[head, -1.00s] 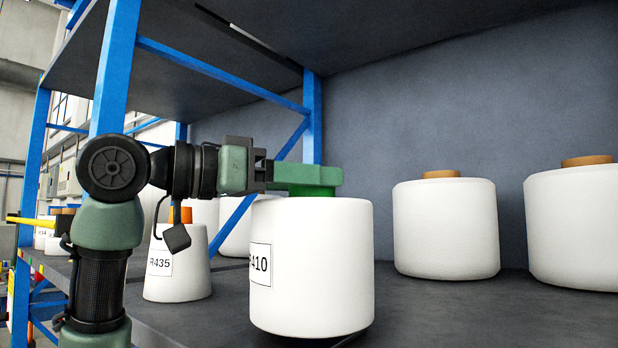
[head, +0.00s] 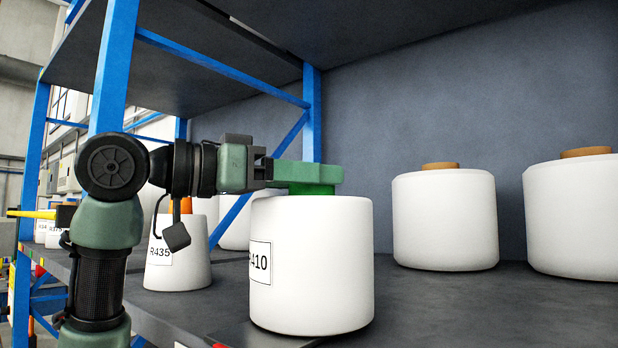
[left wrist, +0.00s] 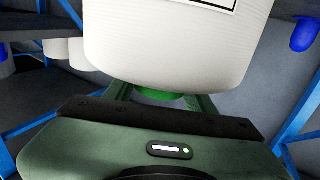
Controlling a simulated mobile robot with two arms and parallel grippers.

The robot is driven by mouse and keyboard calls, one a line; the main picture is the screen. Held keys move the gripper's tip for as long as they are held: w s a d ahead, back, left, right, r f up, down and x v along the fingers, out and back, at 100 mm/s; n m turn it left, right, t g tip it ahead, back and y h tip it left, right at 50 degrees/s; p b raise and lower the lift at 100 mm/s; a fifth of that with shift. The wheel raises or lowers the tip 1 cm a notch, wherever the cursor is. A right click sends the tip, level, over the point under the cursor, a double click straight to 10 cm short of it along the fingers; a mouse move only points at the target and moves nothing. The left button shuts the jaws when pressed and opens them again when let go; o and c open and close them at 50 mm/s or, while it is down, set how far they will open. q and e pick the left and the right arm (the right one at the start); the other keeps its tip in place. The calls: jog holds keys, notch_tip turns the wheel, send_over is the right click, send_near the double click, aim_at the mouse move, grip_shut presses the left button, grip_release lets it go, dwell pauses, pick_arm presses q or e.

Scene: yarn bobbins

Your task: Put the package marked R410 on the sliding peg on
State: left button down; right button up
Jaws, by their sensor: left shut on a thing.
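The white package marked R410 (head: 318,270) is a large yarn bobbin at the middle of the head view, its label on the left side partly cut off at the edge of its curve. My left gripper (head: 310,178) is shut on the green core at its top. In the left wrist view the package (left wrist: 170,50) fills the upper middle, and the green fingers (left wrist: 160,97) close on its green core. Whether its bottom touches the shelf is hard to tell. My right gripper is not in view. No sliding peg can be made out.
A bobbin marked R435 (head: 178,255) with an orange core stands left of the package, behind my arm. Two white bobbins with brown cores (head: 445,220) (head: 580,215) stand to the right. A blue post (head: 112,70) rises at the left. The dark shelf (head: 450,310) is clear at front right.

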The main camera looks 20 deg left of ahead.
pick_arm(q)
jog(key=c, duration=0.6)
grip_release()
jog(key=shift+s+r, duration=0.1)
jog(key=shift+o, duration=0.8)
jog(key=shift+s, duration=0.1)
jog(key=shift+f, duration=0.25)
jog(key=shift+a, duration=0.15)
jog(key=b+v, duration=0.3)
jog(key=v, duration=0.3)
jog(key=shift+s+a+r, duration=0.15)
jog(key=shift+s+a, duration=0.05)
jog(key=shift+s, duration=0.15)
jog(key=shift+s+a+r, duration=0.1)
jog(key=shift+s+a, duration=0.15)
jog(key=shift+a, duration=0.1)
